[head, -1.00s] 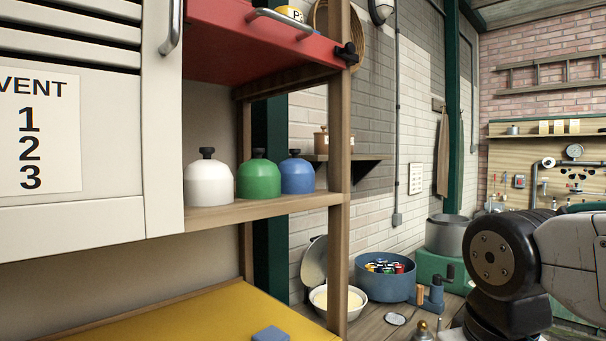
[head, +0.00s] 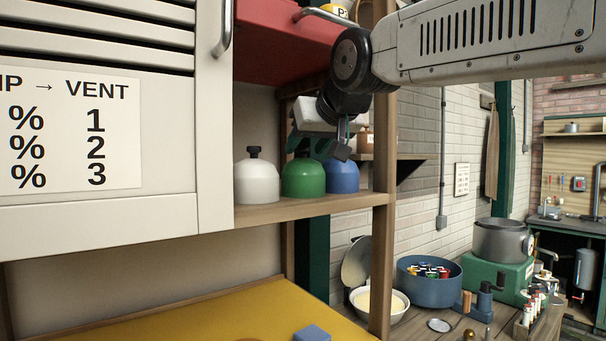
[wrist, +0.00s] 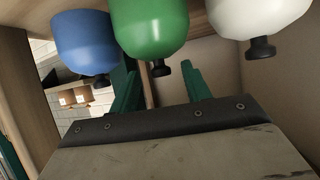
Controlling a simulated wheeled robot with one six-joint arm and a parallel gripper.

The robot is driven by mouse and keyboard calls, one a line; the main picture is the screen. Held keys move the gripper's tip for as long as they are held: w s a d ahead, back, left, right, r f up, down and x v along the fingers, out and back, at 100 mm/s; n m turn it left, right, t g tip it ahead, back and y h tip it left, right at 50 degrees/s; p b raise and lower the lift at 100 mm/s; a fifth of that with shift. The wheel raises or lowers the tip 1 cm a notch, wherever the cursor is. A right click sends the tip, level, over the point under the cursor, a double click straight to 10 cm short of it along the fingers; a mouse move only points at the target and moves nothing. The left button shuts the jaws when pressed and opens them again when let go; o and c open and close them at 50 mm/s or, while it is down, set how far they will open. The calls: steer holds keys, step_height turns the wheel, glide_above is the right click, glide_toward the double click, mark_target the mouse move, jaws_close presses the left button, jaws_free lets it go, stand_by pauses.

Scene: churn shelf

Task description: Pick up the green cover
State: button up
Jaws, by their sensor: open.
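The green cover (head: 303,181) is a dome standing on the wooden shelf between the white cover (head: 255,183) and the blue cover (head: 342,177). My gripper (head: 317,148) is open and empty, just above the green and blue covers in the head view. It partly hides their tops. The wrist view looks inverted. There the green cover (wrist: 151,30) hangs at top centre, its dark knob in line with the gap between my green fingers (wrist: 162,88). I cannot tell whether the fingers reach around the knob. The blue cover (wrist: 84,42) and white cover (wrist: 258,25) flank it.
A wooden post (head: 381,235) bounds the shelf (head: 300,209) on the right and a white cabinet (head: 213,120) on the left. A yellow surface (head: 200,315) lies below.

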mark_target(300, 153)
steer(key=x, duration=0.4)
steer(key=shift+w+a, duration=0.1)
jaws_close()
